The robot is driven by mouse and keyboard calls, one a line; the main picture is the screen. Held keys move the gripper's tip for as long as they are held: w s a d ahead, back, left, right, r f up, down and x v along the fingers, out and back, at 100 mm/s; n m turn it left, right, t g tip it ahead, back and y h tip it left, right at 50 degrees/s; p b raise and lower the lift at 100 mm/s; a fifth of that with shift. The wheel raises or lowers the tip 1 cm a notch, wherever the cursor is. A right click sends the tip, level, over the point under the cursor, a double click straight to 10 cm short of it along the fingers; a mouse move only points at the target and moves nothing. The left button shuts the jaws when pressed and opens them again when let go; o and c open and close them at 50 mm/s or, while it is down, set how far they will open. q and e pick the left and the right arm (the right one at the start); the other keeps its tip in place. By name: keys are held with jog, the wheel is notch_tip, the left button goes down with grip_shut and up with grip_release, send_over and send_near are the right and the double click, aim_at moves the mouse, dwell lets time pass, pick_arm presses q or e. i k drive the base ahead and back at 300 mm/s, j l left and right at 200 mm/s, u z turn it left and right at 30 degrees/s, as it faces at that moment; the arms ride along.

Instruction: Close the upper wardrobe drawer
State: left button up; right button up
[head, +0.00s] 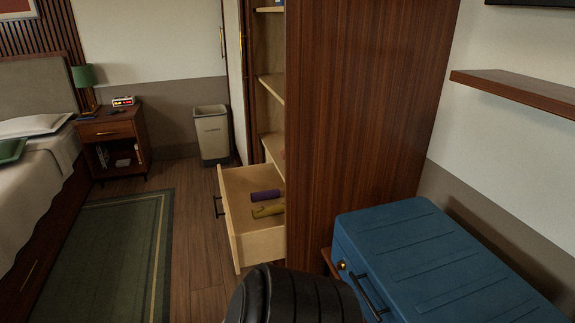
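The wardrobe (360,110) stands in the middle with a tall reddish-brown side panel towards me. A pale wooden drawer (258,240) sticks out of its front to the left, pulled well open. The drawer has a dark handle (218,207) on its front. A purple roll (264,195) and an olive-yellow roll (268,211) lie inside it. Above it the wardrobe door is open and shelves show. Whether another drawer is below cannot be seen. Neither gripper is in view.
A blue suitcase (430,262) lies at the lower right beside the wardrobe. A bin (212,135) stands behind the drawer. A bed (40,190) and nightstand (112,140) are at left. Floor and a green rug (115,255) left of the drawer are clear.

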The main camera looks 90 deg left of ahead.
aim_at(253, 242)
jog(key=u, duration=2)
jog(key=j+u, duration=0.3)
jog(key=i+j+u, duration=0.15)
jog(key=j+u, duration=0.2)
jog(key=i+j+u, duration=0.1)
jog(key=j+u, duration=0.2)
jog(key=j, duration=0.15)
